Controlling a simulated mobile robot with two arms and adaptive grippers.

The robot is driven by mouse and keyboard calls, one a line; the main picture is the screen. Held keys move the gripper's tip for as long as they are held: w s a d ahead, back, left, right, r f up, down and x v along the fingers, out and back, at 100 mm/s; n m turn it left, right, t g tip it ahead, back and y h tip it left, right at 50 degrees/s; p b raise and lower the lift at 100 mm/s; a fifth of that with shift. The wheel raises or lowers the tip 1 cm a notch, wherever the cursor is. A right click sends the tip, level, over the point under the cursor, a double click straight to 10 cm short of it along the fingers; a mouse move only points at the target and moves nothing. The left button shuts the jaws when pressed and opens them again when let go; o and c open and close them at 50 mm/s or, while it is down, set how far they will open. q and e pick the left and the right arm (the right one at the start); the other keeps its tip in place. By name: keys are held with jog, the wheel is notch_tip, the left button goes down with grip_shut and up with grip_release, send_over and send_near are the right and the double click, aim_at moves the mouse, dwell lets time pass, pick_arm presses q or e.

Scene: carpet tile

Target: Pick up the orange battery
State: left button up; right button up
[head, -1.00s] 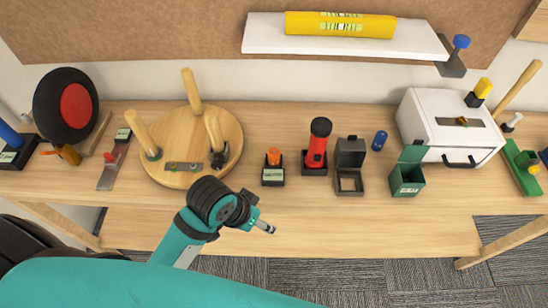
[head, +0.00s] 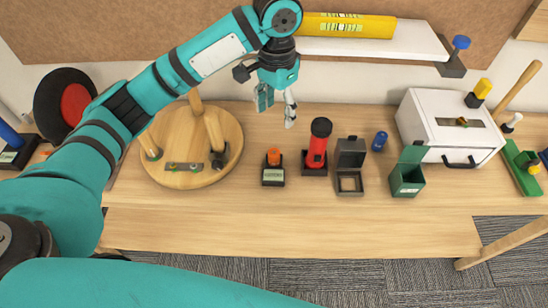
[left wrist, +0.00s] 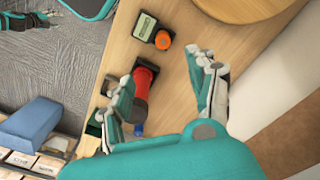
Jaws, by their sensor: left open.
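The orange battery (head: 273,157) stands upright in a small black labelled holder (head: 273,176) on the wooden bench; only its top shows. In the left wrist view the orange battery (left wrist: 163,40) is near the top centre, beside its holder's label. My left gripper (head: 277,109) is open and empty, pointing down above the back of the bench, behind the battery and apart from it. In the left wrist view the open fingers of the left gripper (left wrist: 166,75) spread with the battery beyond them. My right gripper is not in view.
A red and black flashlight (head: 317,145) stands close right of the battery. A round wooden board with upright pegs (head: 180,178) is to the left. A dark open box (head: 350,150), green box (head: 406,180) and white drawer box (head: 450,130) are right. The front bench strip is clear.

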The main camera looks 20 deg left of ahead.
pick_arm(q)
jog(key=p, duration=0.2)
send_near(274, 152)
jog(key=f, duration=0.5)
jog(key=shift+d+f, duration=0.2)
jog(key=shift+d, duration=0.05)
jog(key=shift+a+f, duration=0.1)
jog(key=shift+f, duration=0.5)
notch_tip(274, 152, down, 4)
jog(key=shift+a+f+p, duration=0.1)
jog(key=shift+p, duration=0.6)
jog(key=shift+c, duration=0.4)
grip_shut()
